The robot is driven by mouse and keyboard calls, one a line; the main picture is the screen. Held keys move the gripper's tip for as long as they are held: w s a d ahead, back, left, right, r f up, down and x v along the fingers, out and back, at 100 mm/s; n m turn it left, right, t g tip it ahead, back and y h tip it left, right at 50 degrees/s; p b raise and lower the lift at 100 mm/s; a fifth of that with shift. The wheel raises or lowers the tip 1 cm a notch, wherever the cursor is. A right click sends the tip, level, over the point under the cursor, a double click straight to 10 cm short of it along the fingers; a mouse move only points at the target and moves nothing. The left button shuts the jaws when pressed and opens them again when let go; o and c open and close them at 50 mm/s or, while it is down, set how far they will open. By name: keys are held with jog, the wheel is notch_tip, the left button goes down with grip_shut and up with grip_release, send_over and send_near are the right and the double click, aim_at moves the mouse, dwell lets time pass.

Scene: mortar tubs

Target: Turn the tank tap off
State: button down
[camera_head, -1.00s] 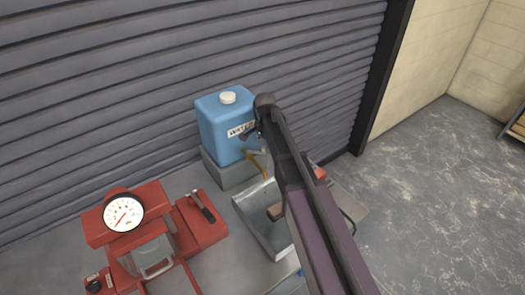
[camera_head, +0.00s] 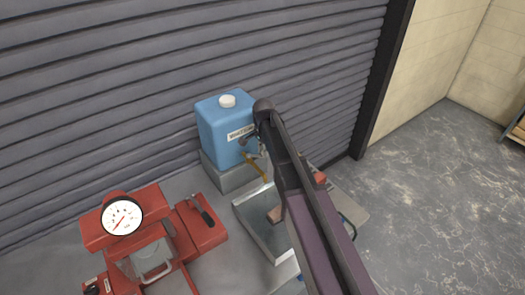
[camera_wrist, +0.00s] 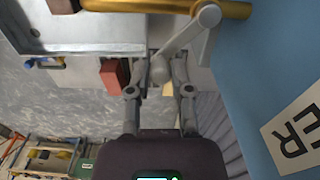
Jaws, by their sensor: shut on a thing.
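The blue water tank (camera_head: 220,125) with a white cap stands on a grey block against the shutter. Its brass tap spout (camera_head: 256,166) points down over a metal tray; it also shows across the top of the wrist view (camera_wrist: 165,6). The grey tap lever (camera_wrist: 186,36) slants from the brass body down to a rounded end between my fingers. My gripper (camera_wrist: 159,72) is shut on the lever, close beside the tank's front face. In the head view my arm hides part of the tank's right side and most of the gripper. Whether water runs is unclear.
The metal tray (camera_head: 248,212) lies below the spout. A red machine with a dial gauge (camera_head: 122,217) stands at left. A reddish block (camera_wrist: 114,74) shows near the fingers in the wrist view. Open concrete floor (camera_head: 430,180) lies to the right.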

jog(key=shift+w+d, duration=0.1)
jog(key=shift+w, duration=0.05)
dwell(0.3)
jog(key=shift+w+a+n, duration=0.15)
jog(key=shift+w+n, duration=0.45)
jog(key=shift+n, duration=0.75)
jog(key=shift+w+a+n, duration=0.15)
jog(key=shift+w+n, duration=0.5)
jog(key=shift+n, duration=0.65)
jog(key=shift+w+a+n, duration=0.15)
jog(key=shift+w+n, duration=0.45)
jog(key=shift+n, duration=0.75)
jog(key=c, duration=0.5)
grip_release()
jog(key=shift+c, duration=0.2)
jog(key=shift+s, duration=0.1)
